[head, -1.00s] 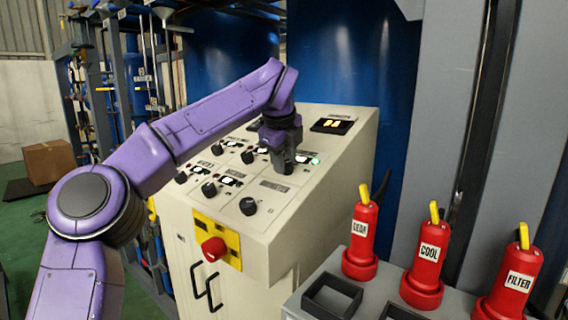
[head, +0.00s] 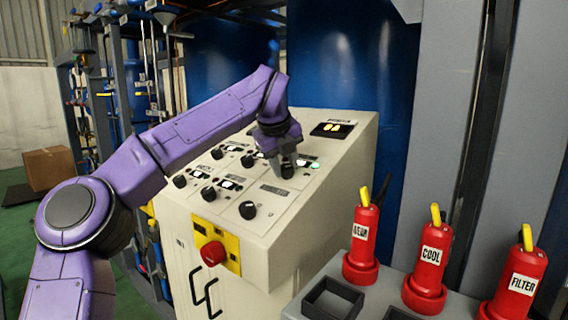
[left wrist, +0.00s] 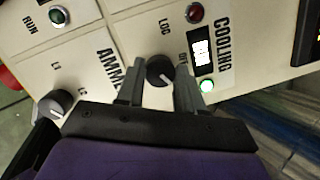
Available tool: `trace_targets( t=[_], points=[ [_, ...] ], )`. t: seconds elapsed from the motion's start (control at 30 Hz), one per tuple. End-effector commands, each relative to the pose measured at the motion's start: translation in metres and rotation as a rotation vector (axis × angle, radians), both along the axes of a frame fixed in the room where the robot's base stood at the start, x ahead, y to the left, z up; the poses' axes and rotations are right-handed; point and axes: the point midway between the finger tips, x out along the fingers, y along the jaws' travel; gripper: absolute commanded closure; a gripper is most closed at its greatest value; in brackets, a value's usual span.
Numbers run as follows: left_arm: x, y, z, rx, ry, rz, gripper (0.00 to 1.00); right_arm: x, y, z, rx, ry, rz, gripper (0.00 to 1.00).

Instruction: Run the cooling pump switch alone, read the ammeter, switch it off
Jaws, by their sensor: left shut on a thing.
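The cooling pump switch is a black knob (left wrist: 159,70) under the partly visible COOLING label in the left wrist view. It also shows on the cream panel in the head view (head: 287,171). My left gripper (head: 283,160) is on this knob, one finger on each side, and shut on it. The green lamp (left wrist: 207,85) beside it is lit; the red lamp (left wrist: 194,12) looks dark. The ammeter selector knob (left wrist: 56,103) stands by the partly hidden AMM label; no ammeter reading is legible. My right gripper is not in view.
Several other black knobs with white plates fill the panel. A red stop button (head: 213,253) sits on the yellow front plate. Red tagged devices, including COOL (head: 429,262), stand on a grey rack at right.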

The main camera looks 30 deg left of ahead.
Motion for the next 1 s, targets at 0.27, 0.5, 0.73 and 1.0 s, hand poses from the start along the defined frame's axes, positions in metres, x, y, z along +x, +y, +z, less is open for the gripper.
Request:
trace_targets(
  t=[0.27, 0.5, 0.73, 1.0],
  points=[
    [0.0, -0.001, -0.005, -0.005, 0.014, 0.0, 0.47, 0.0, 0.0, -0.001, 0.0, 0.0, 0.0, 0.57],
    [0.0, 0.0, -0.002, -0.002, 0.005, 0.001, 0.38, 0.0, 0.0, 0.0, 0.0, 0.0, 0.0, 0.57],
    [-0.01, -0.003, 0.017, -0.002, 0.001, 0.003, 0.38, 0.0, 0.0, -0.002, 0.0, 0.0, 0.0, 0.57],
    [-0.041, -0.012, 0.071, -0.001, 0.003, 0.002, 0.38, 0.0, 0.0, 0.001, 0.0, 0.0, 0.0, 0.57]
  ],
)
